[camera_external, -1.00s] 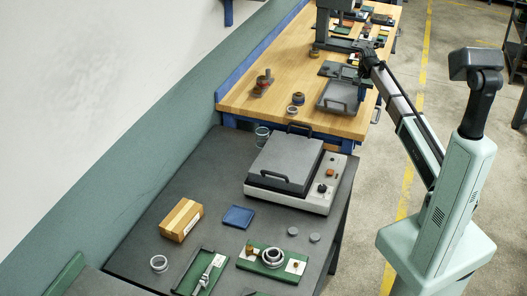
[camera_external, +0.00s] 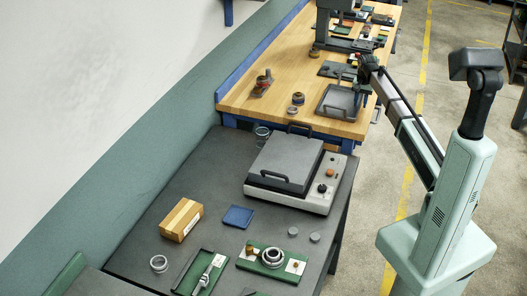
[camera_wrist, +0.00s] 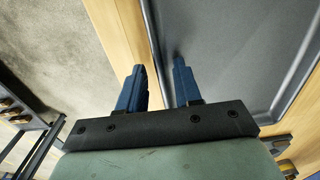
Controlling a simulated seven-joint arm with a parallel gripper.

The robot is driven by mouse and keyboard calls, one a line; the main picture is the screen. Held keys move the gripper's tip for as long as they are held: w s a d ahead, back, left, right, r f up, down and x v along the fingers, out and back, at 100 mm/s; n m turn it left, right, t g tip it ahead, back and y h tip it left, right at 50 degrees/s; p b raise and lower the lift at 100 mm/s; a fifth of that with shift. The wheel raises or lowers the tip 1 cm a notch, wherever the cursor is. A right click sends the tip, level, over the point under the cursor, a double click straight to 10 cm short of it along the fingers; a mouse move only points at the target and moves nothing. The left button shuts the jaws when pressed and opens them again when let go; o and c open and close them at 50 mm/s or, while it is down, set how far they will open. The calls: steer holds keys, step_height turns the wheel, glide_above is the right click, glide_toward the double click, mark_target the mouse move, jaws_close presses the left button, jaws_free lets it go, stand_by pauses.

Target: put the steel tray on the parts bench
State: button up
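My gripper (camera_external: 359,88) is at the tray's right side. In the wrist view my gripper (camera_wrist: 158,78) shows its two blue fingers apart, one over the wood and one over the tray's inside. Neither finger visibly presses the rim.
A dark bench (camera_external: 215,190) stands nearer, carrying a grey plate on a white machine (camera_external: 285,162), a wooden block (camera_external: 181,220), a blue pad (camera_external: 238,217) and green fixtures. A small round part (camera_external: 297,98) lies left of the tray. A grey stand is behind it.

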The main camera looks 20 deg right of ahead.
step_height(320, 180, up, 12)
stand_by(0.8)
